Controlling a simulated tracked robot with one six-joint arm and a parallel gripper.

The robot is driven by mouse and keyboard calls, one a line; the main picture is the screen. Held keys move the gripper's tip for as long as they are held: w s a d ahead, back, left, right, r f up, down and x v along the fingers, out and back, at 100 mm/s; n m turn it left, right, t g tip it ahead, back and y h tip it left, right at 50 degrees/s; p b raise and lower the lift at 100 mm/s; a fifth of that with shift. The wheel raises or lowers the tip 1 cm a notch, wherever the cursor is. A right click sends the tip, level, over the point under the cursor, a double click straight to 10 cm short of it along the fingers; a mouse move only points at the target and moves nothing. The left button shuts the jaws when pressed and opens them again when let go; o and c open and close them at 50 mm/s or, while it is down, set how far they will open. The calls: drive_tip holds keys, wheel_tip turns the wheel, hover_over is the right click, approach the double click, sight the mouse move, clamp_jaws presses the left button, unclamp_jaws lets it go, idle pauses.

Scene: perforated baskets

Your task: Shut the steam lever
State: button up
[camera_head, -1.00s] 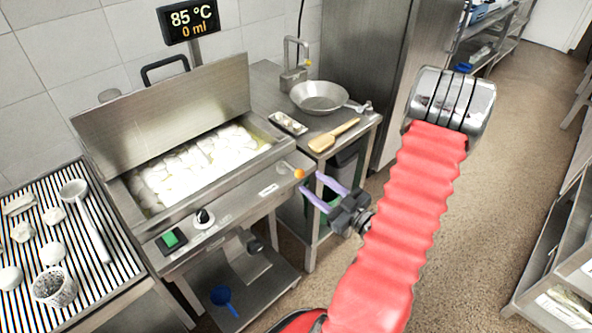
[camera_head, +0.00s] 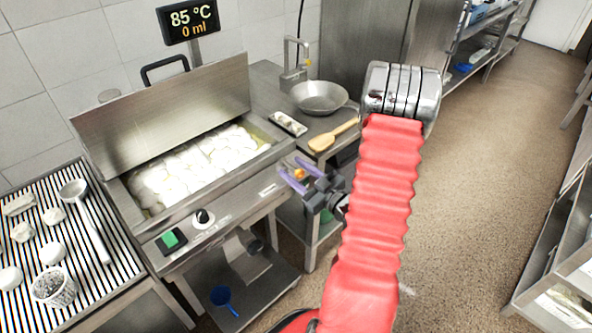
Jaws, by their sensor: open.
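The steam lever (camera_head: 300,174) is a short lever with an orange knob at the right end of the steel cooker's front panel (camera_head: 235,205). Its metal stem is largely hidden behind my gripper. My gripper (camera_head: 295,173) has two purple fingers, spread open, pointing left toward the panel. The orange knob shows between the two fingers in this view. I cannot tell whether either finger touches it.
The cooker's basin (camera_head: 135,206) holds white pieces in liquid, its lid raised. A black dial (camera_head: 203,217) and green switch (camera_head: 171,239) sit left on the panel. A side table with a pan (camera_head: 318,96) stands behind.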

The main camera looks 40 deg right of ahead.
drive_tip(key=shift+c, duration=0.2)
clamp_jaws()
idle(0.3)
drive_tip(key=shift+d, duration=0.2)
drive_tip(key=shift+a, duration=0.25)
